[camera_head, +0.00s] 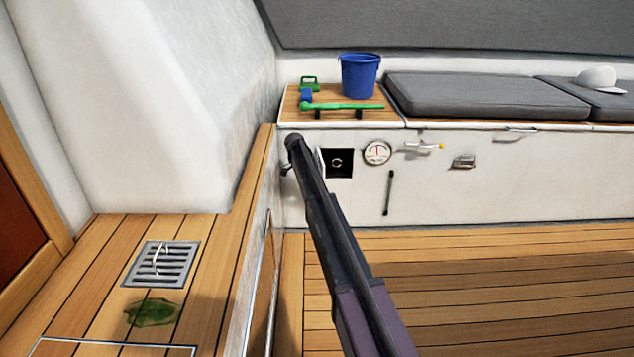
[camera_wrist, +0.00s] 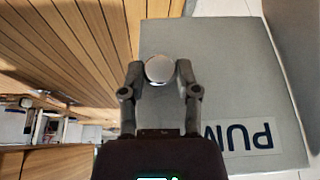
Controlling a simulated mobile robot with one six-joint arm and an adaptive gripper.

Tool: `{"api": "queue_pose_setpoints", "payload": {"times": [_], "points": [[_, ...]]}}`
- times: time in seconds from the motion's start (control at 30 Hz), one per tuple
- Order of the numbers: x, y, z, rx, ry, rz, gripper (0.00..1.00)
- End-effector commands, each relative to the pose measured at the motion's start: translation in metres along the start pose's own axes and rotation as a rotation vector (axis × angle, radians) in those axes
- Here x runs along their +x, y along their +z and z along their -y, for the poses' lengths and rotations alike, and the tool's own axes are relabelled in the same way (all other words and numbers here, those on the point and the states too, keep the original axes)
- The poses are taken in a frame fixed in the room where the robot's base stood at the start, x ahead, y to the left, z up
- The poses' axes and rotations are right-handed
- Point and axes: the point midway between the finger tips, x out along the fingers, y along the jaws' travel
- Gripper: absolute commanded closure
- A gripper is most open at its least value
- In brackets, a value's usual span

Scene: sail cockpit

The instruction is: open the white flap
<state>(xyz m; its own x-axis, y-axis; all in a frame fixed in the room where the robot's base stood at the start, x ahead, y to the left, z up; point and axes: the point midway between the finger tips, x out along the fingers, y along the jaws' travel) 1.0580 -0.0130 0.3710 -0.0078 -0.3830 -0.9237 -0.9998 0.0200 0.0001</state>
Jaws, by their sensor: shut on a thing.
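The white flap (camera_head: 321,163) stands swung out at the left side of a small square opening (camera_head: 338,163) in the white locker front, seen nearly edge-on in the head view. In the wrist view the flap's face (camera_wrist: 225,75) looks grey and carries an upside-down label (camera_wrist: 240,136) reading "PUM", partly cut off by my gripper. My gripper (camera_wrist: 160,70) is shut on a round silver knob (camera_wrist: 160,67) in front of the flap's face. In the head view my arm hides most of my gripper and the knob.
Above, a blue bucket (camera_head: 359,77) and a green-handled tool (camera_head: 342,106) rest on the wooden top. A low side wall (camera_head: 262,230) lies close left. The floor (camera_head: 500,280) is clear.

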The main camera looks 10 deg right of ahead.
Motion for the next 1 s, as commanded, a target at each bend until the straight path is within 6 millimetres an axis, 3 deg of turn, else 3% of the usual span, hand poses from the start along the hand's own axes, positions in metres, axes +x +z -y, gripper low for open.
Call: {"api": "queue_pose_setpoints", "payload": {"times": [0.27, 0.3, 0.4, 1.0], "points": [[0.0004, -0.0004, 0.0013, 0.0, -0.002, 0.001, 1.0], [0.0004, -0.0005, 0.0013, 0.0, -0.003, 0.001, 0.56], [0.0005, -0.0007, 0.0014, 0.0, -0.003, 0.001, 0.26], [-0.0079, -0.0051, 0.0004, 0.0, -0.001, 0.0, 0.25]]}}
